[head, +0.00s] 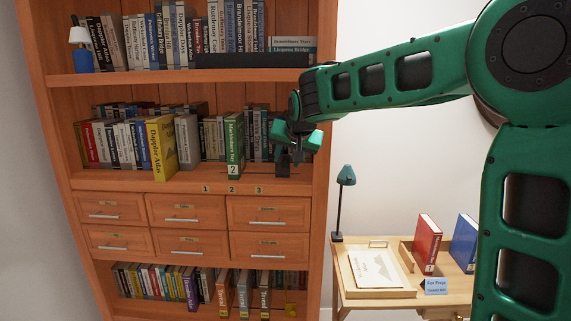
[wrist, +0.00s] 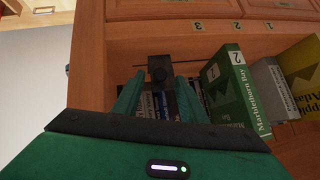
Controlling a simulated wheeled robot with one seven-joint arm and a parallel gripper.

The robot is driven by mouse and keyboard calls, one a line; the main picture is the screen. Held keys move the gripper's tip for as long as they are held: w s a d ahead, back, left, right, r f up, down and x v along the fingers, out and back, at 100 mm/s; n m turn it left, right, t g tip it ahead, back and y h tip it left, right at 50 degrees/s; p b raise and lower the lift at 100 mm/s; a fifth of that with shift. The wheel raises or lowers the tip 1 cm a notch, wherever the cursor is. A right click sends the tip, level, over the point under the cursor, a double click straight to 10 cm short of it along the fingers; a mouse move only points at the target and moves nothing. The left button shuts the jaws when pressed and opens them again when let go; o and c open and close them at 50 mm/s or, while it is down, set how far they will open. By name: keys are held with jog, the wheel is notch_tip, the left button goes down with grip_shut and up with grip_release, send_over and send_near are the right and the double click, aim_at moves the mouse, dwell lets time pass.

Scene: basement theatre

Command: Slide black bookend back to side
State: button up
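My gripper (head: 297,140) reaches into the right part of the shelf. In the wrist view the two green fingers of my gripper (wrist: 159,82) are apart, one on each side of the bookend. Firm contact is not clear. The green book Marblethorn Bay (head: 234,147), labelled 2, stands left of the bookend in the head view.
Several books stand behind the fingers. A yellow book (head: 161,147) sticks out at the left. Shelf marks 1, 2 and 3 (head: 258,190) line the front edge. The right side wall (head: 323,120) is close to my gripper. A desk (head: 450,288) stands at right.

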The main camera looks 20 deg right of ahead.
jog(key=shift+x, duration=1.05)
grip_shut()
